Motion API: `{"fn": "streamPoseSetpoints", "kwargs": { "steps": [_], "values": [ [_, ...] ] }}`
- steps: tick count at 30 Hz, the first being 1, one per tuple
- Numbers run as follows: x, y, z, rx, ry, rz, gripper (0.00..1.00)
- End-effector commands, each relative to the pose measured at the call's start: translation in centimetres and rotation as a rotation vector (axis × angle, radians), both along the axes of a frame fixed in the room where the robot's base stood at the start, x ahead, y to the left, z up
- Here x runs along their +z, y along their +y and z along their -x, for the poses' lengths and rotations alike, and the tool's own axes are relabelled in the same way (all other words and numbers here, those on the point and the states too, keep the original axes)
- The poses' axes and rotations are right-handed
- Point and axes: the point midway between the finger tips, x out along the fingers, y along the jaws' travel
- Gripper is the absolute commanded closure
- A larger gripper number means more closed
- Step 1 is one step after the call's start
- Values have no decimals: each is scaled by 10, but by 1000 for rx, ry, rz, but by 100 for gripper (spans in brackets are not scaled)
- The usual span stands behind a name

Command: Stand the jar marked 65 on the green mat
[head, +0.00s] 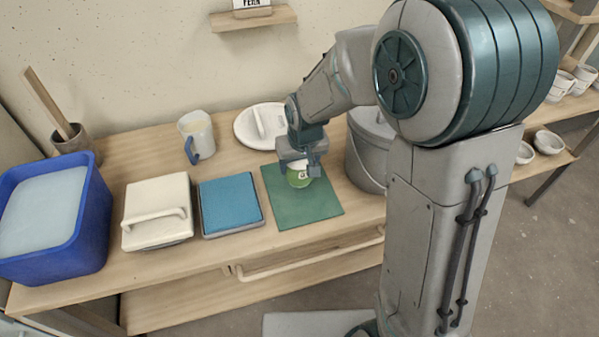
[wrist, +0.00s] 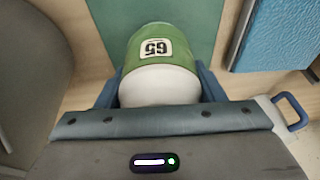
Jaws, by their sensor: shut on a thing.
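The jar marked 65 (wrist: 158,60) is green with a white top and a white label; its number reads upside down in the wrist view. The jar also shows in the head view (head: 298,178), below my gripper (head: 300,167). My gripper is shut on the jar, with a blue finger on each side of its white top in the wrist view (wrist: 160,88). The green mat (head: 308,208) lies flat on the bench, and the jar is over its back part. I cannot tell whether the jar's base touches the mat.
A blue pad (head: 230,203) and a white lidded container (head: 158,212) are left of the mat. A grey bucket (head: 366,155) stands close on its right. A white round lid (head: 262,125) lies behind, with a jug (head: 197,135) further left. The mat's front is clear.

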Motion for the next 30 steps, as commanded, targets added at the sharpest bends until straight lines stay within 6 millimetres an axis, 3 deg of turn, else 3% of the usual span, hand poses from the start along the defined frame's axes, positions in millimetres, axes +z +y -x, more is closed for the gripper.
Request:
{"fn": "streamPoseSetpoints", "kwargs": {
  "steps": [6, 18, 19, 21, 30],
  "values": [
    [-31, 1, 1, 3, 3, 1, 70],
    [-37, 1, 0, 3, -1, 0, 70],
    [-37, 1, 0, 3, 0, 0, 32],
    [-36, 1, 0, 3, 0, 0, 16],
    [-35, 1, 0, 3, 0, 0, 16]
  ]
}}
